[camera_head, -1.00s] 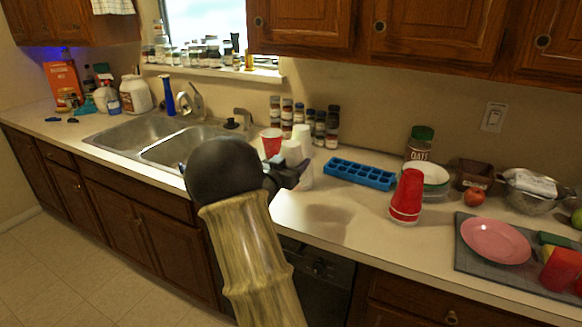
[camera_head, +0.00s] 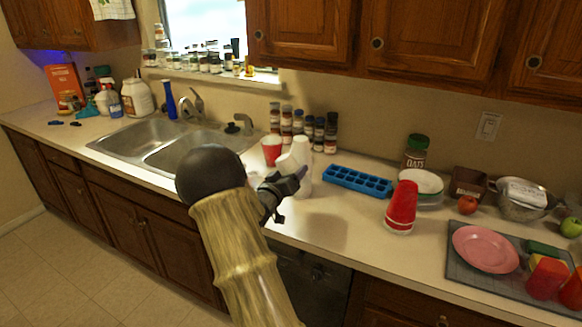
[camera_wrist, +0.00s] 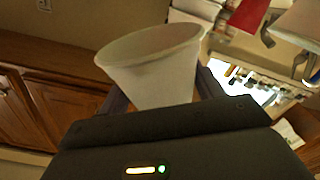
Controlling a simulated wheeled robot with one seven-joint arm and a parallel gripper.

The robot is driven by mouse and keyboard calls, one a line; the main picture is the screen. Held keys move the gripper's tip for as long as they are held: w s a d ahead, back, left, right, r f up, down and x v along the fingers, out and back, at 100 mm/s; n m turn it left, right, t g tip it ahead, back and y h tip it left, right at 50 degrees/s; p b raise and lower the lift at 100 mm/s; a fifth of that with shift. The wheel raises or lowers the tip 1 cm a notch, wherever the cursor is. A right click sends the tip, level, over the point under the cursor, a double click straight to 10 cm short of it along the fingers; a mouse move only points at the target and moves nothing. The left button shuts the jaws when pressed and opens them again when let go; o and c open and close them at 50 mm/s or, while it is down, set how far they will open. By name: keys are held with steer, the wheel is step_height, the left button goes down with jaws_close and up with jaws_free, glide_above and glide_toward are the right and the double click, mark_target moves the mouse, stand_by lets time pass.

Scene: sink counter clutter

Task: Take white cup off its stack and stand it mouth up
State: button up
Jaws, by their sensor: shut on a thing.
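My gripper (camera_head: 287,178) is shut on a white cup (camera_wrist: 155,75), which sits between its fingers in the wrist view. The cup's wide rim points away from the palm. That view looks upside down, so the mouth seems to face downward. In the head view the held white cup (camera_head: 286,163) looks tilted and overlaps other upside-down white cups (camera_head: 302,142) just behind it. I cannot tell whether they touch. More white cup surface shows right of my gripper, partly hidden by it.
A red cup (camera_head: 271,152) stands left of the white cups. Spice jars (camera_head: 319,133) line the wall behind. A blue ice tray (camera_head: 358,181) and stacked red cups (camera_head: 401,208) are to the right. Bare counter (camera_head: 335,220) lies in front of the tray. The sink (camera_head: 180,152) is left.

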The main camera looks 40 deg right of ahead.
step_height(320, 180, down, 12)
steer(key=n+p, duration=0.2)
steer(key=n, duration=2.8)
steer(key=shift+w, duration=0.1)
stand_by(0.4)
steer(key=shift+f+b, duration=0.45)
steer(key=shift+f, duration=0.05)
stand_by(0.7)
steer(key=o, duration=1)
